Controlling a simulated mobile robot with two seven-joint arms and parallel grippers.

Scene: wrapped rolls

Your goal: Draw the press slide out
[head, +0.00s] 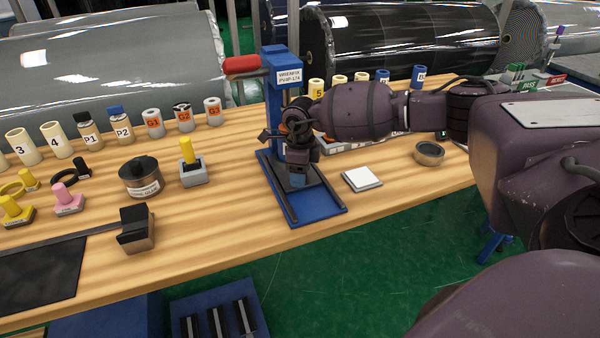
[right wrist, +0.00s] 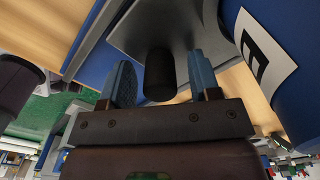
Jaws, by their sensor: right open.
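The blue press (head: 281,65) stands upright on the wooden bench, with a red lever handle pointing left. Its blue base (head: 330,207) carries two dark rails running toward the front edge. My right gripper (head: 298,178) is low at the press, over the base, and hides much of the slide. In the right wrist view the slide's grey plate (right wrist: 195,22) carries a black round knob (right wrist: 159,75). The open fingers of my right gripper (right wrist: 161,82) stand on either side of the knob, with a visible gap at least on the left. My left gripper is not in view.
A white square pad (head: 362,179) and a small round bowl (head: 429,153) lie right of the press. Bench is clear between press and black-topped block (head: 136,229). Large wrapped rolls (head: 400,40) lie behind.

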